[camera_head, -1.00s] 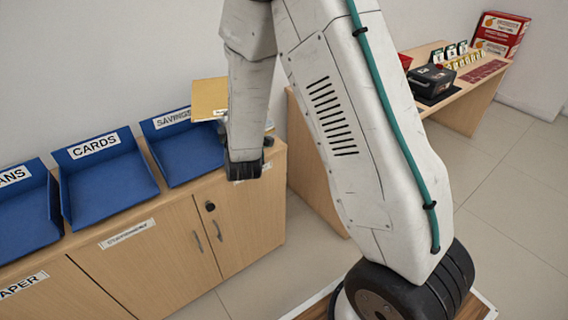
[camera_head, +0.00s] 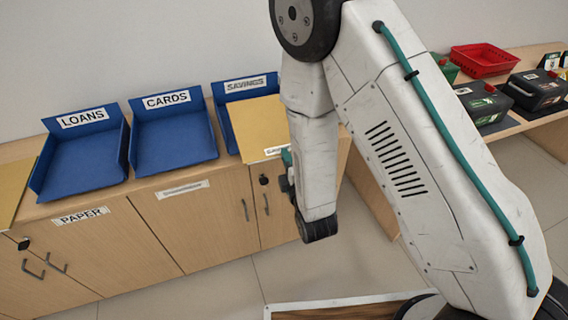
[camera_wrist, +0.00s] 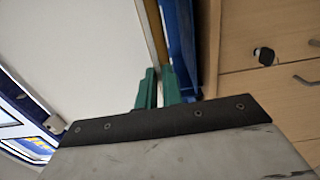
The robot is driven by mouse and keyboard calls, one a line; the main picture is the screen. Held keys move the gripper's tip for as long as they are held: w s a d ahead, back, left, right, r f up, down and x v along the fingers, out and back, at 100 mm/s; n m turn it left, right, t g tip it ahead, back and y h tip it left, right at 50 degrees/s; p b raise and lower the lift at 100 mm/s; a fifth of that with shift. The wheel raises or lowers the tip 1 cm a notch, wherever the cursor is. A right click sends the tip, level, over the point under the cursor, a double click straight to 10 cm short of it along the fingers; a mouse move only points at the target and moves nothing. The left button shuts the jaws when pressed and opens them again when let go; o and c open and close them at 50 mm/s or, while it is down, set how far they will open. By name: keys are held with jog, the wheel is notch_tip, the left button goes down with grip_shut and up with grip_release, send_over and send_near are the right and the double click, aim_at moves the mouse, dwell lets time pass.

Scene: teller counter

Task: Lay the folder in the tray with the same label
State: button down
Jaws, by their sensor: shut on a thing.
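My gripper (camera_wrist: 160,88) has green fingers shut on the edge of a yellow folder (camera_head: 257,122). In the head view my arm hides most of the gripper (camera_head: 287,159). The folder's label (camera_head: 276,150) is partly hidden; its visible letters look like the start of SAVINGS. The folder covers much of the blue SAVINGS tray (camera_head: 222,126) in the picture; I cannot tell whether they touch. The blue CARDS tray (camera_head: 178,150) and blue LOANS tray (camera_head: 85,170) stand to its left, both empty. In the wrist view, the folder (camera_wrist: 154,35) is a thin strip beside blue tray material (camera_wrist: 182,45).
The trays stand on a wooden cabinet (camera_head: 130,245) against the wall. Another tan folder or sheet (camera_head: 12,190) lies at its left end. A desk on the right holds a red tray (camera_head: 484,60) and dark boxes (camera_head: 483,102). Open floor lies before the cabinet.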

jog(key=w+a+f, duration=0.3)
jog(key=w+f, duration=0.2)
jog(key=w, duration=0.3)
jog(key=shift+a+f+y, duration=0.25)
jog(key=shift+a+y, duration=0.05)
dwell(0.6)
dwell(0.4)
jog(key=c, duration=1.5)
grip_release()
